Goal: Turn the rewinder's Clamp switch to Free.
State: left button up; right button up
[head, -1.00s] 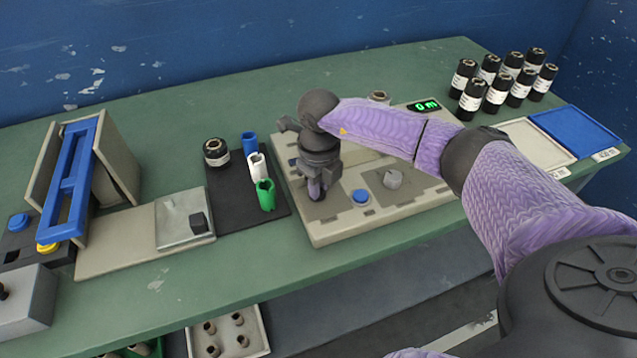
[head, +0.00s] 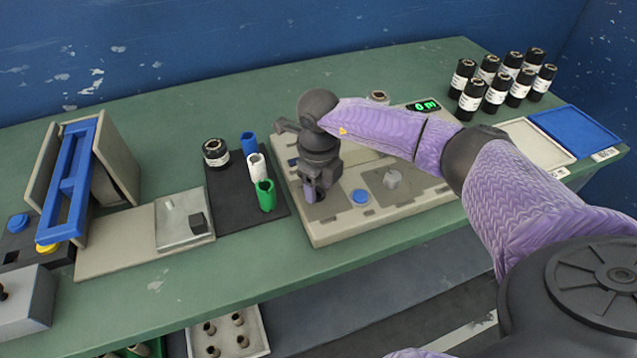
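The rewinder (head: 420,200) is a beige box on the green table with a green lit display (head: 423,106) at its back. A grey knob (head: 393,179) stands on its right dark panel, and a blue button (head: 360,196) sits left of that knob. My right gripper (head: 314,196) points down over the left dark panel (head: 325,211). Its fingertips are low, at or close to the panel. The gripper hides whatever lies beneath it, so I cannot see a switch or its setting there, nor whether the fingers hold anything. Panel lettering is too small to read. My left gripper is out of view.
Left of the rewinder, a black mat (head: 226,216) holds a black roll and blue, white and green cores. Several black rolls (head: 497,88) stand at the back right, near white and blue trays (head: 575,130). A blue-framed device (head: 72,178) is at the left.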

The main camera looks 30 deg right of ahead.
aim_at(318, 188)
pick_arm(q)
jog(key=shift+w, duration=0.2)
pick_arm(e)
notch_tip(318, 188, up, 9)
jog(key=p, duration=0.3)
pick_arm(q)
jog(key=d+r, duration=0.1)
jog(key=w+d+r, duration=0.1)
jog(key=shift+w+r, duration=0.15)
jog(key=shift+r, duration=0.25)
pick_arm(e)
jog(key=shift+r, duration=0.45)
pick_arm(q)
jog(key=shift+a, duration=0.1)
